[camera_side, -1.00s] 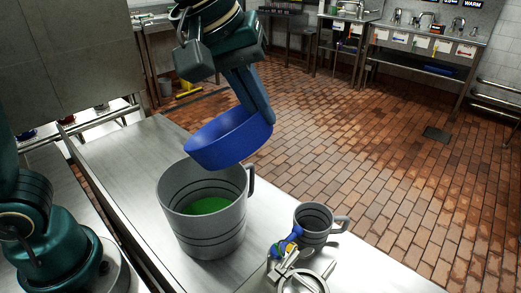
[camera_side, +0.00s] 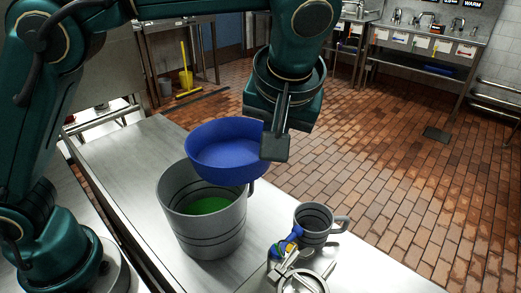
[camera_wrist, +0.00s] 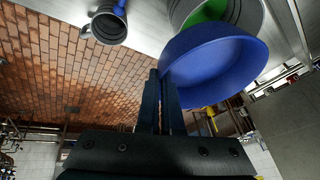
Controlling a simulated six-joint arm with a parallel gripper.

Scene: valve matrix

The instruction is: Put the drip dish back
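The drip dish is a round blue dish (camera_side: 225,158) held in the air above the large grey jug (camera_side: 208,233). Its open inside faces up, with a slight tilt. The jug stands on the steel counter with green liquid in it. In the wrist view, the two dark fingers of my gripper (camera_wrist: 160,85) are close together at the near edge of the dish (camera_wrist: 215,65), shut on its rim. In the side view, my wrist and a dark block hide the fingertips.
A smaller grey jug (camera_side: 314,226) stands on the counter at right. A blue-handled valve (camera_side: 288,243) and a round metal lid-like part (camera_side: 304,282) are beside it. The steel counter (camera_side: 120,165) is bare at left. Brick floor lies beyond.

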